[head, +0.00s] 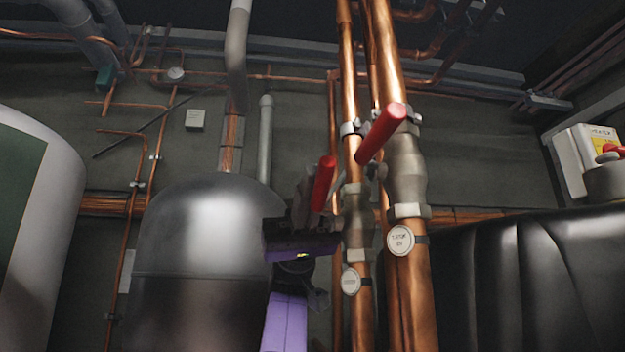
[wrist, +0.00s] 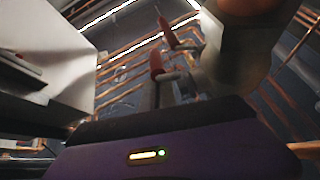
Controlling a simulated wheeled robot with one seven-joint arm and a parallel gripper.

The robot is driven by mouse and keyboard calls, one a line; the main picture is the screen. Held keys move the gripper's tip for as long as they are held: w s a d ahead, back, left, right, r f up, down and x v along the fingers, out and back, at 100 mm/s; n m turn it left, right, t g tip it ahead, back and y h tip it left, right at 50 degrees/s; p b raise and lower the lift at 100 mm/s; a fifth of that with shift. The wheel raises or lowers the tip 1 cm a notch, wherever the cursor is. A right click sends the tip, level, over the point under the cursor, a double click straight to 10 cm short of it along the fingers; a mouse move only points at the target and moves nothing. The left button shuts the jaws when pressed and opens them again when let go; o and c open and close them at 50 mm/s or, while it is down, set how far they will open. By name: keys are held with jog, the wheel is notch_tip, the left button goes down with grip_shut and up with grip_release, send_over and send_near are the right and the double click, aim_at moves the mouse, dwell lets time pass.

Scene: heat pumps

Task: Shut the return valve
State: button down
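Two valves with red lever handles sit on upright copper pipes in the head view. The right valve (head: 405,175) has its red handle (head: 381,133) sticking out toward the lower left, and a round tag (head: 400,240) below. The left valve (head: 356,212) has a red handle (head: 323,183) and a smaller tag (head: 350,281). I cannot read surely which tag says return. My gripper (head: 304,200) is beside the left handle, partly hidden by that handle and pipe; contact and finger opening are unclear. The wrist view shows a nearer red handle (wrist: 157,63) and a farther one (wrist: 167,33).
A dark rounded tank (head: 205,245) stands left of my purple wrist. A pale cylinder (head: 60,210) is at the far left. A black padded unit (head: 530,275) fills the lower right, with a box with a red knob (head: 590,155) above it. Copper pipes crowd the wall.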

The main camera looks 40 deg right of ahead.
jog(key=shift+s+a+f+t+h+p, duration=0.25)
jog(key=shift+f+t+h, duration=0.2)
jog(key=shift+t, duration=0.35)
jog(key=shift+s+f, duration=0.2)
jog(key=shift+f, duration=0.3)
dwell(1.1)
jog(key=shift+r, duration=0.2)
